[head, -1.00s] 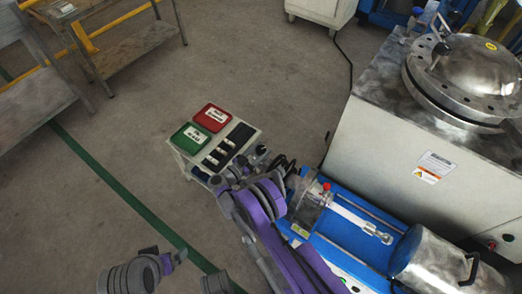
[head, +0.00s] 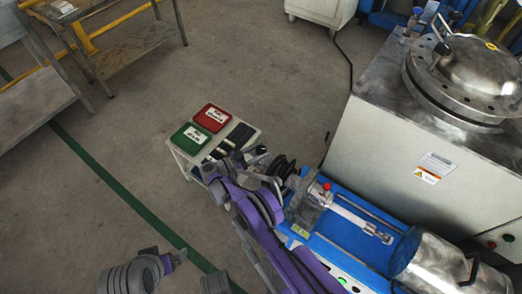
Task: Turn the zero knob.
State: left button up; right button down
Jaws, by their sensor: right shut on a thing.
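A black round knob (head: 284,167) sits at the left end of the blue machine (head: 330,240), beside its clear block. It looks like the zero knob, but no label can be read. My right gripper (head: 268,166) is at the knob's left side, partly hidden by my own purple and grey wrist. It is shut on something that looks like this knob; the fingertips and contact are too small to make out.
A small trolley (head: 170,150) with a red tray (head: 211,117), a green tray (head: 191,137) and dark items stands just left of my right wrist. A steel cylinder (head: 436,268) and a large white cabinet (head: 375,145) are at the right.

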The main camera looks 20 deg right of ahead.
aim_at(261, 149)
jog(key=shift+c, duration=1.4)
grip_release()
jog(key=shift+d, duration=0.1)
notch_tip(261, 149, up, 9)
jog(key=p, duration=0.2)
jog(key=shift+p, duration=0.3)
jog(key=shift+r, duration=0.55)
jog(key=shift+w, duration=0.1)
